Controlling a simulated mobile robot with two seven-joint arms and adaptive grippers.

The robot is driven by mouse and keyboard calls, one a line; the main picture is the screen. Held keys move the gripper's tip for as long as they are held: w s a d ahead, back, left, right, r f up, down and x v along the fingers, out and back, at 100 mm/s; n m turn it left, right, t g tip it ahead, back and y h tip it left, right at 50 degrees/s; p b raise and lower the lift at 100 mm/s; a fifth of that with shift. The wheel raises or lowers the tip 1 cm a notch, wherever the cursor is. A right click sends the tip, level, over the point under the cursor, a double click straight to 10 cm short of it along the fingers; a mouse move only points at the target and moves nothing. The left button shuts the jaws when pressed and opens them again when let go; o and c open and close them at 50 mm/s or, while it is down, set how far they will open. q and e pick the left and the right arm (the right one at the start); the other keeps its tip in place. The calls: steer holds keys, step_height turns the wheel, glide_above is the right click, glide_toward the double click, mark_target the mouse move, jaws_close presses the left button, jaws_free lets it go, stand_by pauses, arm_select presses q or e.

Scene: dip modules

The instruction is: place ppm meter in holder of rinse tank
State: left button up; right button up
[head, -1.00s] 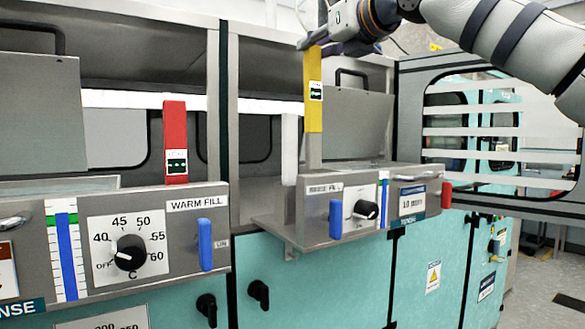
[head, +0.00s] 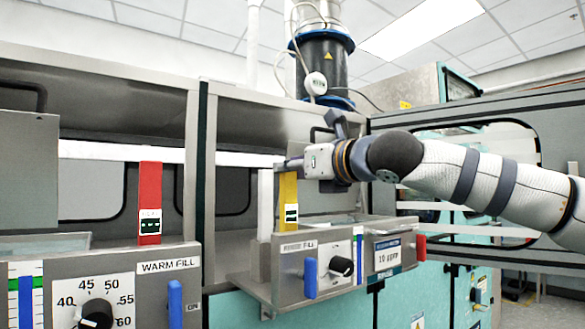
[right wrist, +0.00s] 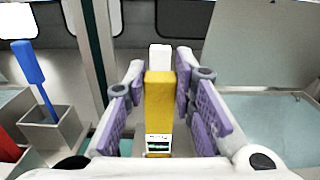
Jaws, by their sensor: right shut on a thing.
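The yellow ppm meter (head: 288,190), a flat upright bar with a small green display, stands at the front left corner of the right-hand tank (head: 330,276), whose panel has a ppm plate. Its lower end is hidden behind the tank's front panel, so I cannot tell how it sits in the holder. My right gripper (head: 287,163) is shut on its upper part, coming in from the right. In the right wrist view the meter (right wrist: 158,100) is between the purple finger pads (right wrist: 160,112). My left gripper is not in view.
A white upright bar (head: 265,205) stands close beside the meter. A red meter (head: 149,205) stands at the left tank, labelled WARM FILL. A blue-handled tool (right wrist: 28,70) stands in a grey box in the right wrist view. A frame post (head: 202,160) separates the bays.

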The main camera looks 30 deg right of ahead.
steer(key=o, duration=1)
steer(key=s, duration=0.8)
steer(key=s+d, duration=0.1)
steer(key=s, duration=0.3)
